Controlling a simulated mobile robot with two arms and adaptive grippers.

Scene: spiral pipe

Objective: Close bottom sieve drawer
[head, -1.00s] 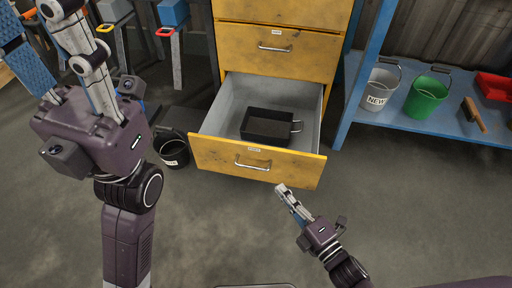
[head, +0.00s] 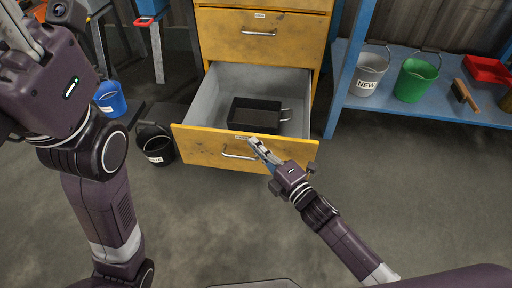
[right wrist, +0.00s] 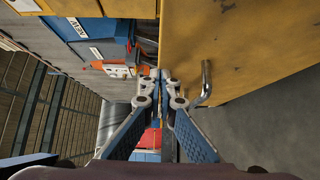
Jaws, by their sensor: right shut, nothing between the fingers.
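The bottom drawer (head: 200,145) of the yellow cabinet is pulled far out in the head view. A black sieve tray (head: 254,117) with a wire handle lies inside it. My right gripper (head: 256,143) is shut and empty at the drawer's front, beside the metal handle (head: 238,154). In the right wrist view the shut fingertips (right wrist: 161,76) are at the edge of the yellow front, with the handle (right wrist: 205,84) to their right; contact is hard to tell. My left gripper is at the left edge of the head view, mostly cut off.
A black bucket (head: 155,144) and a blue bucket (head: 111,99) stand left of the drawer. A blue shelf (head: 435,113) on the right holds a white bucket (head: 369,69), a green bucket (head: 416,79) and a brush (head: 464,95). The floor in front is clear.

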